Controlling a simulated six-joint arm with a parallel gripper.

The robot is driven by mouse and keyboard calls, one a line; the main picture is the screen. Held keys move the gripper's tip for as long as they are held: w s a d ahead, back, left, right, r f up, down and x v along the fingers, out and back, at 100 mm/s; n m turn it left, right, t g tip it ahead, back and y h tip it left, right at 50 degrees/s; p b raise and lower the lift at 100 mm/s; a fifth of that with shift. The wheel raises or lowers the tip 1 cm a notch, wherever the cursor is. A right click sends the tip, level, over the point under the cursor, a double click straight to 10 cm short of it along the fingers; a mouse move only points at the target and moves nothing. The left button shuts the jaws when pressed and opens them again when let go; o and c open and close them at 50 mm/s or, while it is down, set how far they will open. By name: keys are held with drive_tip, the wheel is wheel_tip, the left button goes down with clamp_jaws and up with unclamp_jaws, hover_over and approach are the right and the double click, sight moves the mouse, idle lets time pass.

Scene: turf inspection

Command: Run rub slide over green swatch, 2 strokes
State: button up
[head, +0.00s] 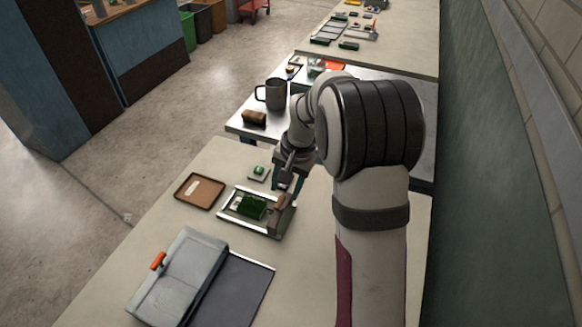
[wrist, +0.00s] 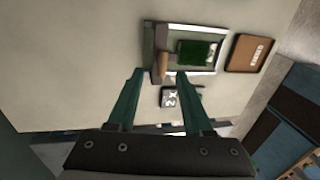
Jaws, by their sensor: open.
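The green swatch (head: 251,207) lies flat on a metal frame with pale side rails (head: 262,232). It also shows in the wrist view (wrist: 194,52). The rub slide, a dark crosspiece with a brown upright handle (head: 283,202), sits at the right end of the frame in the head view, beside the swatch. In the wrist view the handle (wrist: 163,66) appears between the tips of my gripper (wrist: 160,74). My gripper is open, with its teal fingers apart; I cannot tell whether they touch the handle. In the head view my arm partly hides the gripper.
A brown tray (head: 190,204) lies left of the frame. A small card (wrist: 168,100), marked like "X 2", lies near it. A grey case (head: 180,277) and dark mat (head: 236,292) lie in front. A mug (head: 277,94) and brown block (head: 254,118) stand behind.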

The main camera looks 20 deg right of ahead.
wheel_tip(320, 180, up, 10)
drive_tip(key=s+d, duration=0.1)
drive_tip(key=shift+s+d, duration=0.2)
drive_tip(key=s+a+n, duration=0.1)
drive_tip(key=s+a, duration=0.3)
drive_tip(key=s, duration=0.5)
drive_tip(key=s+a+f+n+g, duration=0.1)
drive_tip(key=s+a, duration=0.3)
drive_tip(key=s, duration=0.5)
drive_tip(key=s+a+n, duration=0.1)
drive_tip(key=s+a, duration=0.4)
drive_tip(key=s, duration=0.5)
drive_tip(key=shift+f+g, duration=0.35)
drive_tip(key=shift+g, duration=0.05)
